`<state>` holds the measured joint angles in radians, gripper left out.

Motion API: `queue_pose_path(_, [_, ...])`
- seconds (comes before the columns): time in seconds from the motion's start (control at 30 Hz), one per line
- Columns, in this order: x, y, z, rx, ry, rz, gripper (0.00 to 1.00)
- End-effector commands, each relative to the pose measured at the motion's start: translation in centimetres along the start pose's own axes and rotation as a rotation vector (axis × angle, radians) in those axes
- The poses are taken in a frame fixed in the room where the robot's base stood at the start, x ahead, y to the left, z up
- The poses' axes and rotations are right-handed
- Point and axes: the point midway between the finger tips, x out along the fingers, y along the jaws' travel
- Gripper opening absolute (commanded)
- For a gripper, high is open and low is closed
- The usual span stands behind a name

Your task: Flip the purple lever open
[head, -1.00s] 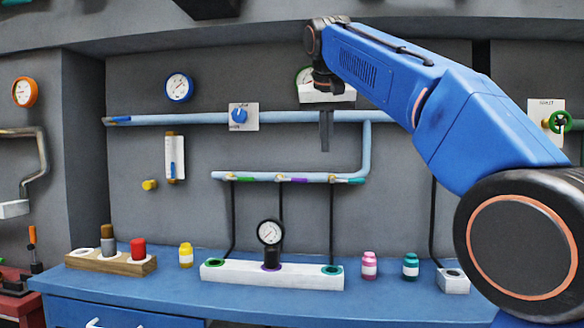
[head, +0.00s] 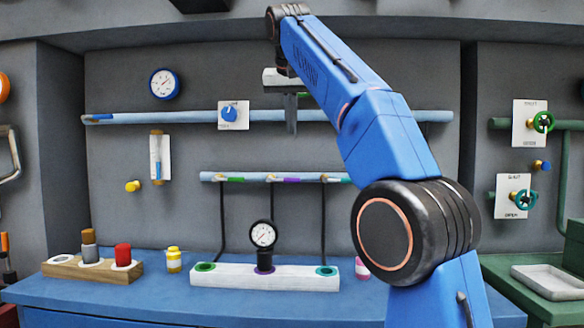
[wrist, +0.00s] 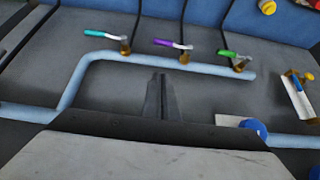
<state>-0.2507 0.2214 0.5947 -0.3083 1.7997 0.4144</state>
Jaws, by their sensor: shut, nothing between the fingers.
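The purple lever (head: 291,180) sits on the lower pale blue pipe (head: 246,177), between a green lever (head: 235,179) and a teal lever (head: 339,180). It lies roughly along the pipe. In the wrist view the purple lever (wrist: 165,43) has a pale arm on a brass valve body, with the teal lever (wrist: 96,33) to its left and the green lever (wrist: 228,53) to its right. My gripper (head: 291,130) is shut and empty, pointing down in front of the wall above the lever. In the wrist view my fingertips (wrist: 160,78) are apart from the purple lever.
A white block (head: 220,273) with coloured ports and an upright gauge (head: 263,234) stands on the blue bench (head: 150,292) below. A blue knob (head: 229,114) is on the upper pipe. Green-piped valves (head: 542,122) are on the right wall. Space before the lever looks clear.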

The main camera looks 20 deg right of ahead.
Motion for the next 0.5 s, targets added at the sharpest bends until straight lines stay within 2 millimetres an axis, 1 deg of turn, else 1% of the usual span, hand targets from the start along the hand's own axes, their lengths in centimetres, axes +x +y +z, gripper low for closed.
queue_pose_path(0.17, [1.0,0.1,0.0,0.000,-0.001,0.001,0.00])
queue_pose_path(0.27, [2.2,0.1,0.1,-0.001,-0.002,0.001,0.00])
queue_pose_path(0.5, [6.3,0.1,0.1,0.000,-0.002,0.002,0.00])
